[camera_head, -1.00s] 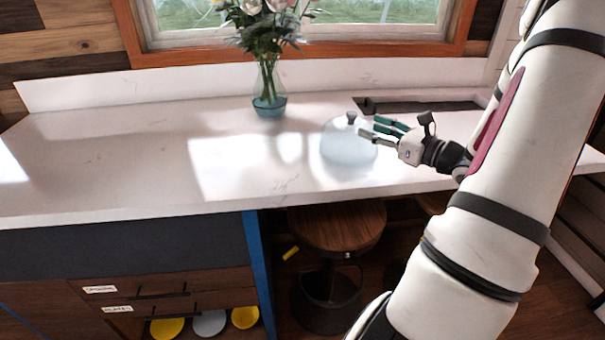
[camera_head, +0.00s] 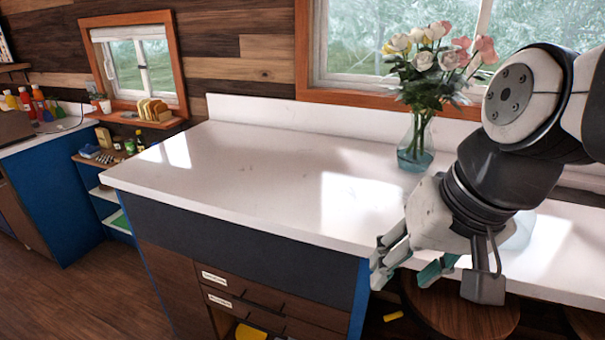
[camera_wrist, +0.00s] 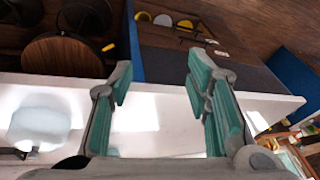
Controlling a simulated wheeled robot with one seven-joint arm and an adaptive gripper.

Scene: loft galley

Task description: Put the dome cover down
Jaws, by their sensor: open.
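The dome cover is clear, pale blue glass and stands on the white counter (camera_head: 250,180). In the head view only a part of the dome cover (camera_head: 519,232) shows, behind my gripper and arm. In the wrist view the dome cover (camera_wrist: 40,124) is at the left, on the counter, apart from my fingers. My gripper (camera_head: 412,275) is open and empty, at the counter's front edge to the left of the dome.
A glass vase of flowers (camera_head: 415,150) stands at the back of the counter. A wooden stool (camera_head: 455,310) is below the front edge. The counter's left and middle are clear.

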